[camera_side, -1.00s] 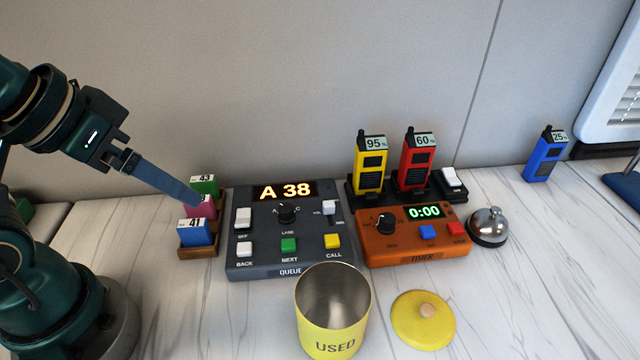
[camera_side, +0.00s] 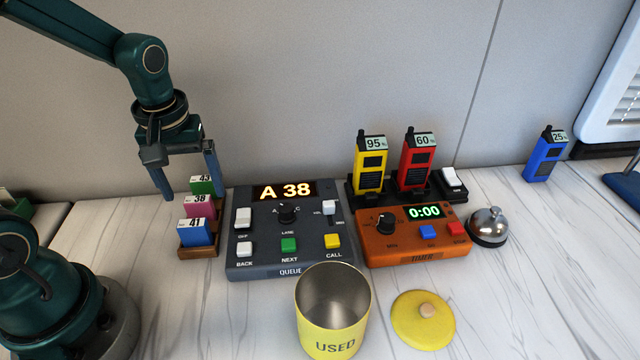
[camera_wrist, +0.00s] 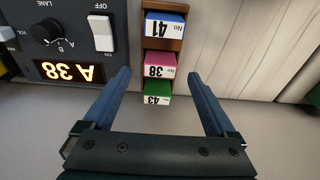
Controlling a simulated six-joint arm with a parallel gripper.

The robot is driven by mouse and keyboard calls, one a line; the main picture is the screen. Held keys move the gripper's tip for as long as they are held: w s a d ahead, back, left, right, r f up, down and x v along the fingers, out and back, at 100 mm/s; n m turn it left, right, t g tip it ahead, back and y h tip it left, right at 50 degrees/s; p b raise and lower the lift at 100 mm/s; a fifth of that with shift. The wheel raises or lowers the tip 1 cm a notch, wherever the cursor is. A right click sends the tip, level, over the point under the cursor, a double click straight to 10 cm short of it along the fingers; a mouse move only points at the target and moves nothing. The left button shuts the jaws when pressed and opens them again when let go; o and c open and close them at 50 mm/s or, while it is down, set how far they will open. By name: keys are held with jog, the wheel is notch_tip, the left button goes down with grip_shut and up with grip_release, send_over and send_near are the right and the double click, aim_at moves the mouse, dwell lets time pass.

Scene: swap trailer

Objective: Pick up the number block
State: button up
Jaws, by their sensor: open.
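Three number blocks stand in a row in a wooden rack (camera_side: 200,251): a blue block marked 41 (camera_side: 194,232) in front, a pink block marked 38 (camera_side: 199,207) in the middle and a green block marked 43 (camera_side: 203,185) at the back. The same blue (camera_wrist: 163,27), pink (camera_wrist: 160,66) and green (camera_wrist: 157,92) blocks show upside down in the wrist view. My gripper (camera_side: 190,182) is open and empty, pointing down above the back of the rack. In the wrist view its fingers (camera_wrist: 160,90) stand on either side of the row.
A dark queue console (camera_side: 262,258) showing A 38 stands right of the rack. Beyond it are an orange timer (camera_side: 400,252), a charger with yellow and red handsets and a bell (camera_side: 488,226). A yellow USED can (camera_side: 325,325) and its lid (camera_side: 422,320) are in front.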

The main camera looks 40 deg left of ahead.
aim_at(197, 199)
jog(key=shift+w+a+f, duration=0.15)
jog(key=shift+f, duration=1.7)
jog(key=c, duration=1.4)
jog(key=shift+r, duration=0.85)
notch_tip(197, 199, up, 2)
jog(key=shift+w+r, duration=0.1)
jog(key=shift+r, duration=0.1)
jog(key=s+a+r, duration=0.2)
jog(key=a, duration=0.1)
jog(key=s+a+r, duration=0.2)
jog(key=s+a, duration=0.1)
jog(key=s+a+r, duration=0.2)
jog(key=s+r, duration=0.1)
jog(key=shift+a, duration=0.4)
